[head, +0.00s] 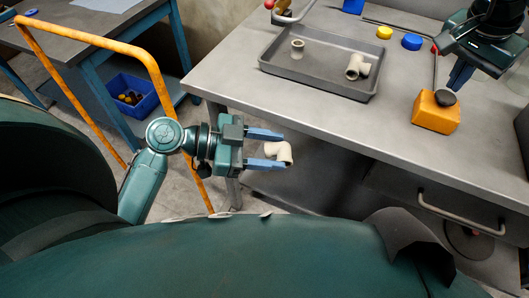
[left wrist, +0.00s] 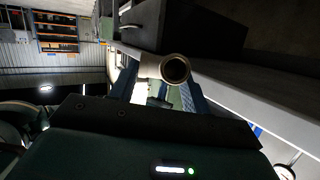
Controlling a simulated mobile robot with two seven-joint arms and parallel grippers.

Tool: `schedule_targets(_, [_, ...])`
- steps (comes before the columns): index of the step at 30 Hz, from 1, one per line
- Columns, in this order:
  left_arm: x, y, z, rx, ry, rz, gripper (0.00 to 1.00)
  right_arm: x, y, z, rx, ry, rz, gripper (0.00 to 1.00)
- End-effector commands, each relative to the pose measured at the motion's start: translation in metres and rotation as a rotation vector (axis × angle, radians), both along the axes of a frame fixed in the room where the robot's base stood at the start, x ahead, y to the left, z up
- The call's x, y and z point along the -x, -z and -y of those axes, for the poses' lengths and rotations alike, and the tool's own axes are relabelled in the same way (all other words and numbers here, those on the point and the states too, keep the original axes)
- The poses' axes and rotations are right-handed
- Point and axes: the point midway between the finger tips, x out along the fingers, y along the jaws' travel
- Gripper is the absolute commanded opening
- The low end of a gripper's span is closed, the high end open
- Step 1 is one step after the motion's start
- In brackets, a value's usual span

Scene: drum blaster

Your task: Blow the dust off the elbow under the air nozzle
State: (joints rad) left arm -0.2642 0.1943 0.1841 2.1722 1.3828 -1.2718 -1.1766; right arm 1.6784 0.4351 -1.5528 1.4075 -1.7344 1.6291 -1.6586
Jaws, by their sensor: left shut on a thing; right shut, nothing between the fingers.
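A cream pipe elbow (head: 279,152) is held between the blue fingers of my left gripper (head: 277,149), in front of the table's near edge. In the left wrist view the elbow (left wrist: 170,68) shows its round open end toward the camera. My right gripper (head: 458,78) is shut and empty, at the upper right. Its fingertips are close to an orange block with a black knob (head: 436,113); I cannot tell if they touch. I cannot clearly make out the air nozzle; a grey bent tube (head: 296,14) shows at the top edge, beside a red ball.
A grey tray (head: 318,85) on the table (head: 235,75) holds two more cream fittings (head: 357,67). An orange rail (head: 95,50) stands at left.

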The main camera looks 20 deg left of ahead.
Motion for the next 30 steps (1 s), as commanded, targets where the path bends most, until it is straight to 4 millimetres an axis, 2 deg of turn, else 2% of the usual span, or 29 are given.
schedule_targets(1, [-0.009,-0.021,0.002,0.014,0.034,0.033,0.19,0.0,0.0,0.0,0.0,0.0,0.0,0.0])
schedule_targets(5, [-0.031,-0.063,0.008,0.055,0.029,0.075,0.19,0.0,0.0,0.0,0.0,0.0,0.0,0.0])
schedule_targets(9, [-0.065,-0.102,0.012,0.08,-0.166,0.12,0.19,0.0,0.0,0.0,0.0,0.0,0.0,0.0])
schedule_targets(15, [-0.097,-0.155,0.013,0.09,-0.401,0.175,0.19,0.0,0.0,0.0,0.0,0.0,0.0,0.0])
schedule_targets(21, [-0.116,-0.219,0.014,0.096,-0.588,0.229,0.19,0.0,0.0,0.0,0.0,0.0,0.0,0.0])
schedule_targets(24, [-0.12,-0.243,0.013,0.095,-0.651,0.243,0.19,0.0,0.0,0.0,0.0,0.0,0.0,0.0])
schedule_targets(27, [-0.121,-0.26,0.012,0.097,-0.687,0.251,0.19,0.0,0.0,0.0,0.0,0.0,0.0,0.0])
schedule_targets(30, [-0.121,-0.268,0.012,0.096,-0.704,0.253,0.19,0.0,0.0,0.0,0.0,0.0,0.0,0.0])
